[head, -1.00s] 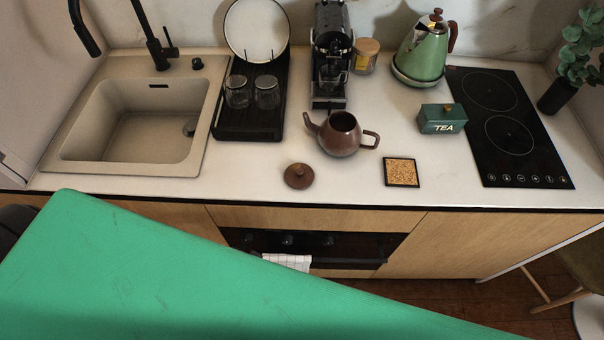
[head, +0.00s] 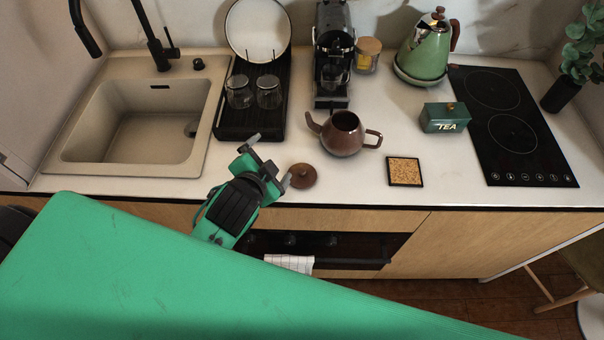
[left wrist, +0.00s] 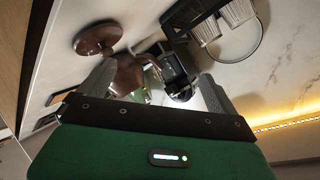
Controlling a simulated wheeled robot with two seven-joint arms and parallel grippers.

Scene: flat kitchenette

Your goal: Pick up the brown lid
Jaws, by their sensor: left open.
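The brown lid (head: 303,176) lies on the white counter near its front edge, with its knob up. It also shows at the upper left in the left wrist view (left wrist: 97,38). My left gripper (head: 270,160) is open and empty, just left of the lid; one finger overlaps the lid's left edge in the head view, and I cannot tell whether they touch. The brown teapot (head: 343,137) stands without a lid behind and to the right, and it appears between the fingers in the left wrist view (left wrist: 130,75). My right gripper is not in view.
A black dish rack (head: 250,125) with glasses stands behind the gripper. A cork trivet (head: 405,172) and a green tea box (head: 444,118) are on the right. The sink (head: 130,135) is on the left. Counter between lid and trivet is clear.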

